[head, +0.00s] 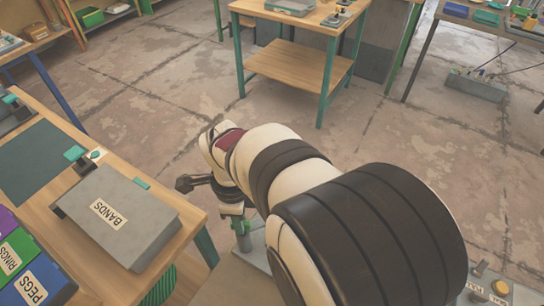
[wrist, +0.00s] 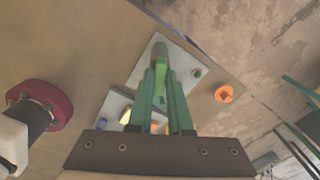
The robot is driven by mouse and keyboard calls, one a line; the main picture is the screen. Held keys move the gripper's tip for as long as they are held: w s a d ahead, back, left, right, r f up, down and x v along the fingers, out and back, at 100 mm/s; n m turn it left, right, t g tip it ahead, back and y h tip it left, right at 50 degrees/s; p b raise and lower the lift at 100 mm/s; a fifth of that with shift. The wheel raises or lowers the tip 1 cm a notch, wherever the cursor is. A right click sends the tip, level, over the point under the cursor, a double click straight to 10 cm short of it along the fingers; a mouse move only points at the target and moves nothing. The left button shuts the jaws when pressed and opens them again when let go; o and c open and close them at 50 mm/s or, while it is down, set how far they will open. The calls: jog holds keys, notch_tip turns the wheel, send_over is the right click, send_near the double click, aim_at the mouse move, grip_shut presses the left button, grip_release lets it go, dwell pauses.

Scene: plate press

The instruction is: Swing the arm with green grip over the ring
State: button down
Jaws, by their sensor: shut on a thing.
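In the wrist view my gripper (wrist: 160,78) has green fingers shut on the green grip (wrist: 161,64) of the arm, which stands over a pale grey plate. The rest of that swing arm is mostly hidden behind the fingers and grip. An orange ring (wrist: 224,93) lies to the right of the gripper on the brown surface, apart from the plate. Whether it is the task's ring I cannot tell.
A second pale plate with small yellow and orange pieces shows partly behind the fingers. In the head view a grey box marked BANDS (head: 125,215) stands on the left bench. A wooden table (head: 290,65) stands at the back. Bare floor (head: 400,140) lies between.

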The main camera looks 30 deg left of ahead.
jog(key=shift+m, duration=1.2)
jog(key=c, duration=0.8)
grip_release()
jog(key=shift+c, duration=0.2)
jog(key=shift+r, duration=0.1)
notch_tip(320, 180, up, 16)
jog(key=shift+f, duration=0.2)
